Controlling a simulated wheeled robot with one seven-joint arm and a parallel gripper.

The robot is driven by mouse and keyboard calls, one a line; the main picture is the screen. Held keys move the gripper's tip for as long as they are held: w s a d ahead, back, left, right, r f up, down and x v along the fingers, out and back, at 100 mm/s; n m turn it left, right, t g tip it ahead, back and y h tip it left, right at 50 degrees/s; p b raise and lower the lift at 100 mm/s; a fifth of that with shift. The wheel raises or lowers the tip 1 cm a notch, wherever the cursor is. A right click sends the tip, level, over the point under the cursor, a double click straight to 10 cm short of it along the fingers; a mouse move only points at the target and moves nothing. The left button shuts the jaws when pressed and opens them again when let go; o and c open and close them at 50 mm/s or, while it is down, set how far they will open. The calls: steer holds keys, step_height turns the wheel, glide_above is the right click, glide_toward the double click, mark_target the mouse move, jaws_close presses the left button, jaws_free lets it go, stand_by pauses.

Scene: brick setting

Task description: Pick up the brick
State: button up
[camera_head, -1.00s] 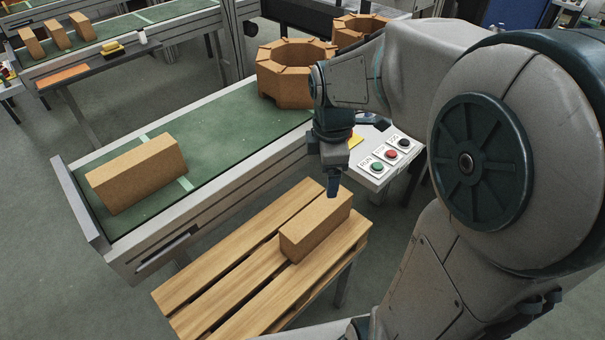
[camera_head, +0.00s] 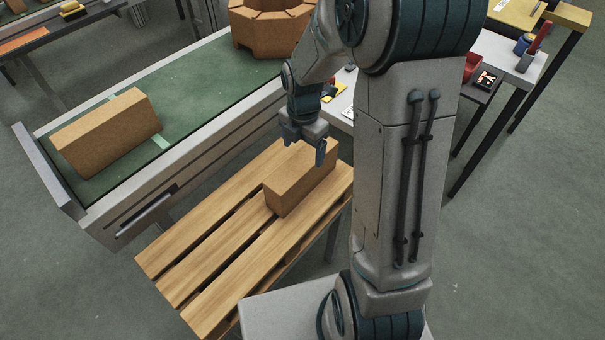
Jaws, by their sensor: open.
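A tan brick (camera_head: 292,184) lies lengthwise on the far right part of a slatted wooden pallet (camera_head: 205,238). Another tan brick (camera_head: 108,133) lies on the green conveyor (camera_head: 200,85) at the left. My gripper (camera_head: 304,150) hangs above the far end of the pallet brick, fingers pointing down. Its jaws are open and nothing is held between them. The fingertips overlap the brick's far end in the picture; I cannot tell whether they touch it.
An octagonal brick ring (camera_head: 270,26) sits farther along the conveyor. A side table (camera_head: 508,58) with small items stands at the right. The conveyor's raised metal end plate (camera_head: 55,188) borders the left. Open floor lies at the lower right.

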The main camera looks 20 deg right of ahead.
mark_target(303, 160)
step_height(303, 160, down, 6)
steer(key=shift+s+r, duration=0.15)
steer(key=shift+c, duration=0.3)
steer(key=shift+r, duration=0.1)
jaws_close()
